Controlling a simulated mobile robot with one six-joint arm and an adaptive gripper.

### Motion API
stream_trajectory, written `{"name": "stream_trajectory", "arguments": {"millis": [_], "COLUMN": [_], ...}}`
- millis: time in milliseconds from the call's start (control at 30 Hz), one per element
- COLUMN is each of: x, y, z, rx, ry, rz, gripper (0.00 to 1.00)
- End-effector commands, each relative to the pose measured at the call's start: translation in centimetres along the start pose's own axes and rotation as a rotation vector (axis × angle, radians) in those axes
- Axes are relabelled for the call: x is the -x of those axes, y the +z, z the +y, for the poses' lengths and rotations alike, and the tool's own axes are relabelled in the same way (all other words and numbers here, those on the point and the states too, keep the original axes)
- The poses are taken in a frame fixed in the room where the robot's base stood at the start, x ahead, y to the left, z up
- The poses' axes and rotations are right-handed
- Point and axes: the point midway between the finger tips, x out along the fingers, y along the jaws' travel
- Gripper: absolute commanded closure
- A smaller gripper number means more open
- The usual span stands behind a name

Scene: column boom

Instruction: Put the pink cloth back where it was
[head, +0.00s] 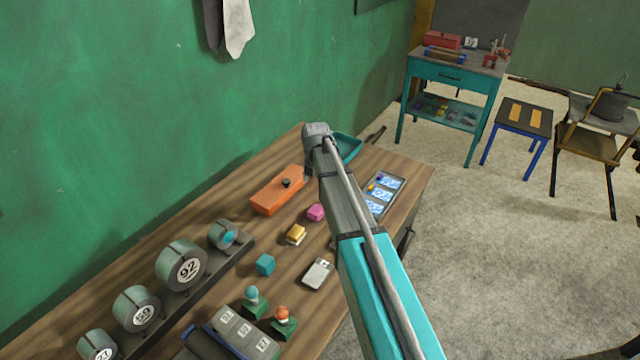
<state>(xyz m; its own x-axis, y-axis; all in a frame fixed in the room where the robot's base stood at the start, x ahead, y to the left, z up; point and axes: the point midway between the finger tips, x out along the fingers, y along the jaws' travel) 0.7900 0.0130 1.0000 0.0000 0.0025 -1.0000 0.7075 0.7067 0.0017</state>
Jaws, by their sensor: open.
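A small pink item (315,212) lies on the wooden workbench (215,200), just left of my arm. It looks like a compact block or a folded cloth; at this size I cannot tell which. No other pink cloth shows. My arm reaches up from the bottom right across the bench, and its far joint is near the bench's back edge. My gripper is not visible; the arm seems to hide it.
Numbered rolls (182,264) line the wall side. A teal tray (348,146) and a compartment tray (382,192) are beyond my arm.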

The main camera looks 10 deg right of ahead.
Motion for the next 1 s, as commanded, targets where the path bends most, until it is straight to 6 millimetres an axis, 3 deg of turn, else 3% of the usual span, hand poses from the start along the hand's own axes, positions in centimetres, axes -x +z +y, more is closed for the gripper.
{"name": "stream_trajectory", "arguments": {"millis": [467, 667, 1000], "x": [0.0, 0.0, 0.0], "y": [-0.6, -2.3, -6.1], "z": [-0.7, -2.6, -7.0], "rx": [-0.071, -0.276, -0.805], "ry": [0.000, 0.000, -0.001], "rz": [0.000, 0.000, -0.001], "gripper": [0.01, 0.01, 0.01]}}
